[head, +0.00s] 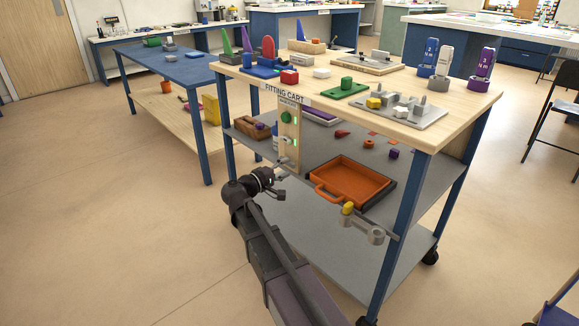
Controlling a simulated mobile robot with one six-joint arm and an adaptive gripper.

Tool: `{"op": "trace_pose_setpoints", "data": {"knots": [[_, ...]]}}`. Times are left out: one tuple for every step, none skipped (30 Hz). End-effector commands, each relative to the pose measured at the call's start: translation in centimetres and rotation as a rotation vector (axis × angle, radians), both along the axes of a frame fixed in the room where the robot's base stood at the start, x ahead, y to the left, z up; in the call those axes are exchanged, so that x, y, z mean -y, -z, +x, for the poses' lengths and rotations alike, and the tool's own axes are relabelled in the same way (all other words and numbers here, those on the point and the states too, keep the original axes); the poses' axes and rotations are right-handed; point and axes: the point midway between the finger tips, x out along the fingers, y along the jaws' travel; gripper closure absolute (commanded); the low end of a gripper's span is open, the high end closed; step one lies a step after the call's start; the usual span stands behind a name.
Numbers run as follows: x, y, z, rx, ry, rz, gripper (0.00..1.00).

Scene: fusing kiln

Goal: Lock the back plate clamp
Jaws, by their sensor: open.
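The fitting cart (330,93) has a pale wooden top. Near its back edge lies a plate (353,65) on a wooden base, with a grey clamp (380,55) on it. The clamp is small here, and I cannot tell whether it is locked. A second grey plate (432,115) with grey posts and a yellow knob (373,103) lies near the front right edge. My gripper (283,178) is open and empty. It is in front of the cart, below its top and well apart from both plates.
An orange tray (322,191) sits on the cart's middle shelf. A panel with green lights (289,128) hangs below the top's front edge. Purple (482,70) and blue (440,70) upright pieces stand at the right. A blue table (160,65) is behind left. The left floor is clear.

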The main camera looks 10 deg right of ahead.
Motion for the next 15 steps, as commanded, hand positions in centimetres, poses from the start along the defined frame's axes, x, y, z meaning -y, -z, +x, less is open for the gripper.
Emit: {"op": "trace_pose_setpoints", "data": {"knots": [[0.5, 0.0, 0.4, 0.000, 0.001, 0.000, 0.40], [0.8, 0.0, 0.5, 0.000, 0.002, 0.000, 0.40], [1.1, 0.0, 0.7, 0.000, 0.002, 0.000, 0.40], [1.3, 0.0, 0.8, 0.000, 0.002, 0.000, 0.40], [1.4, 0.0, 0.8, 0.000, 0.002, 0.000, 0.40], [1.6, 0.0, 0.9, 0.000, 0.001, 0.000, 0.40], [1.7, 0.0, 1.0, 0.000, 0.000, 0.000, 0.40], [1.8, 0.0, 1.1, 0.000, 0.000, 0.000, 0.40], [1.9, 0.0, 1.1, 0.000, 0.000, 0.000, 0.40], [1.9, 0.0, 1.1, 0.000, 0.000, 0.000, 0.40], [1.9, 0.0, 1.1, 0.000, 0.000, 0.000, 0.40], [2.0, 0.0, 1.2, 0.000, 0.000, 0.000, 0.40], [2.0, 0.0, 1.2, 0.000, 0.000, 0.000, 0.40], [2.0, 0.0, 1.2, 0.000, 0.000, 0.000, 0.40], [2.0, 0.0, 1.2, 0.000, 0.000, 0.000, 0.40]]}}
